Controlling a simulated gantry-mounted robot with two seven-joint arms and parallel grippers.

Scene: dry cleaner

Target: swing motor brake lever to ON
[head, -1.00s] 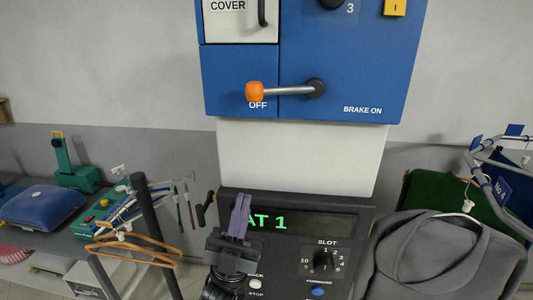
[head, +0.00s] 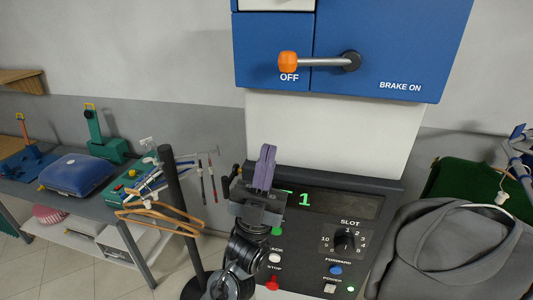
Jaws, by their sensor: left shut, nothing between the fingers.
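The motor brake lever (head: 320,62) is a grey rod with an orange knob (head: 288,63) at its left end and a dark round pivot (head: 350,62) at its right. It lies level on the blue panel (head: 400,50), with the knob just above the OFF label (head: 289,77). The BRAKE ON label (head: 400,86) is at the lower right of the panel. My left gripper (head: 265,150) points up, its fingers shut and empty, below the lever and in front of the control console. It does not touch the lever. My right gripper is not in view.
The console (head: 345,205) below has a display, a SLOT dial (head: 344,240) and push buttons. Wooden hangers (head: 160,216) and a dark post (head: 180,190) stand at left. Grey and green garments hang at right. The white column face (head: 325,130) under the blue panel is clear.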

